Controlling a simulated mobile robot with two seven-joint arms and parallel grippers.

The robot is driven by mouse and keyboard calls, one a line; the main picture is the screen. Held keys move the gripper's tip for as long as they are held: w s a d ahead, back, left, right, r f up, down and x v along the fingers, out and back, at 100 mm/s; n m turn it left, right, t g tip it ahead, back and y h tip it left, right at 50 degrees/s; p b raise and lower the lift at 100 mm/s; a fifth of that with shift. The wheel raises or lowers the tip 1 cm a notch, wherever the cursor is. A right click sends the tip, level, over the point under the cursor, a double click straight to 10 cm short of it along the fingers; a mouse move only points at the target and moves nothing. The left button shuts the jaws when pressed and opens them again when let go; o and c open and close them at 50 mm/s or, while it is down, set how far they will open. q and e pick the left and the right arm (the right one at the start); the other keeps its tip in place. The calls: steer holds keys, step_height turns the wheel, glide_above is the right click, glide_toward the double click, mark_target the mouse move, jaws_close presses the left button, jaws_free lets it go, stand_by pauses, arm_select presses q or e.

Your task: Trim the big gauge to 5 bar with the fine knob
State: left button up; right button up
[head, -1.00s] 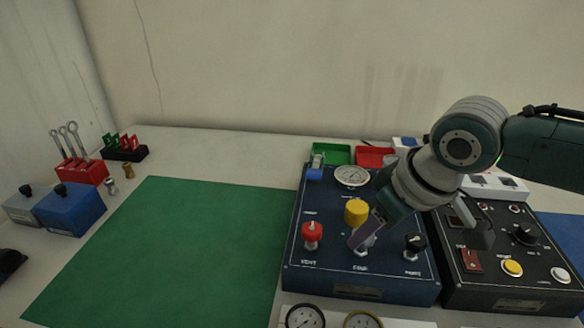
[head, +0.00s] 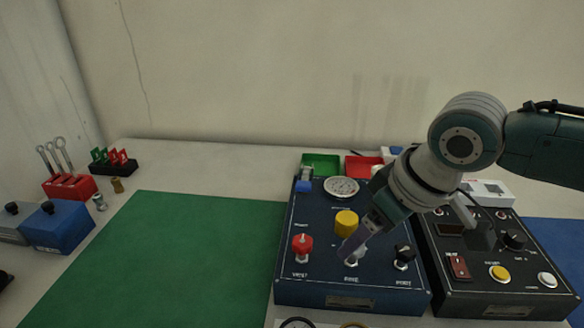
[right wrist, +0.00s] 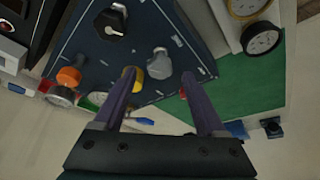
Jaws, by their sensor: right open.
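A dark blue panel (head: 300,290) carries the big round gauge (head: 341,187) at its top; its needle is too small to read. The fine knob (head: 351,262), small and light grey, is at the front middle of the panel. It also shows in the right wrist view (right wrist: 159,65). My left gripper is not in view.
A red knob (head: 302,245) and a black knob (head: 404,257) flank the fine knob; a yellow knob (head: 346,222) stands close behind. An orange knob (right wrist: 68,76) shows in the wrist view. A black switch box (head: 480,303) is to the right. The green mat (head: 160,260) is clear.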

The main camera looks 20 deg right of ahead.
steer(key=p+v, duration=0.1)
steer(key=v, duration=0.6)
steer(key=shift+r, duration=0.3)
steer(key=shift+s, duration=0.2)
steer(key=s+a+f+n+y, duration=0.1)
steer(key=s+a+f, duration=0.2)
steer(key=s+a, duration=0.55)
steer(key=s+r+m+h, duration=0.1)
steer(key=s, duration=0.6)
step_height(320, 180, up, 37)
steer(key=s+d+p, duration=0.1)
steer(key=p, duration=3.6)
steer(key=shift+m+g+h, duration=0.3)
steer(key=shift+g+h, duration=0.1)
steer(key=shift+s+d, duration=0.1)
